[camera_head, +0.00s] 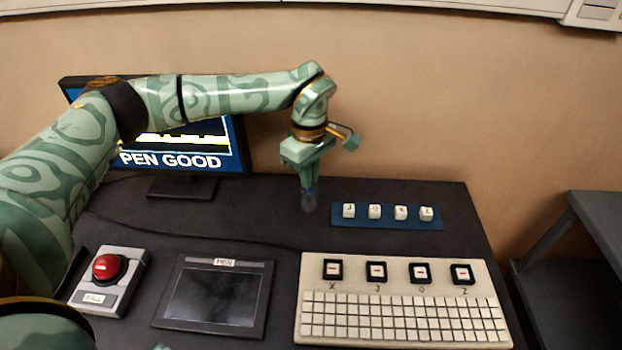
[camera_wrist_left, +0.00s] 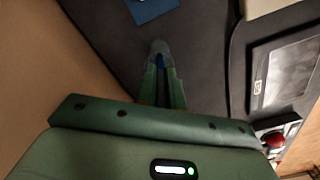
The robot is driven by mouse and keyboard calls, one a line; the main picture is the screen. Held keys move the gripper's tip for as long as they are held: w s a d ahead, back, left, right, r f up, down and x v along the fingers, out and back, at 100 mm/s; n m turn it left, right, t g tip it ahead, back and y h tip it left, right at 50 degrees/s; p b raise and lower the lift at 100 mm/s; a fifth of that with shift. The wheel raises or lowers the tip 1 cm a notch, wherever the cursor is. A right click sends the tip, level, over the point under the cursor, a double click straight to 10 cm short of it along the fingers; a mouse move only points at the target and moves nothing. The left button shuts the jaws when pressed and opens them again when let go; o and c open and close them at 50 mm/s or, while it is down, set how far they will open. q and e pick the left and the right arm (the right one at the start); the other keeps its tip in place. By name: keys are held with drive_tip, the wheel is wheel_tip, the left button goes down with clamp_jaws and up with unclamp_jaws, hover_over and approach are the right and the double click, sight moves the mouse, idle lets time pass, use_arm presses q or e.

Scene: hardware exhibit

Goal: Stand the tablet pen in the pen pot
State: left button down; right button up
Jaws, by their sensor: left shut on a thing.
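My left gripper (camera_head: 308,186) points down over the back of the dark desk, just left of the blue key strip. It is shut on the tablet pen, a thin blue piece (camera_wrist_left: 160,62) between the fingers in the left wrist view.
A monitor (camera_head: 213,187) reading "PEN GOOD" stands behind my left arm. A blue strip (camera_head: 388,224) with white keys lies right of the pot. In front are a keyboard (camera_head: 400,345), a tablet (camera_head: 213,298) and a red button box (camera_head: 108,268). The desk between is clear except a cable.

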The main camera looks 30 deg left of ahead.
use_arm(q)
drive_tip(key=shift+f, duration=0.5)
drive_tip(key=shift+r, duration=0.15)
use_arm(e)
drive_tip(key=shift+d+f, duration=0.1)
use_arm(q)
drive_tip(key=c, duration=1.5)
unclamp_jaws()
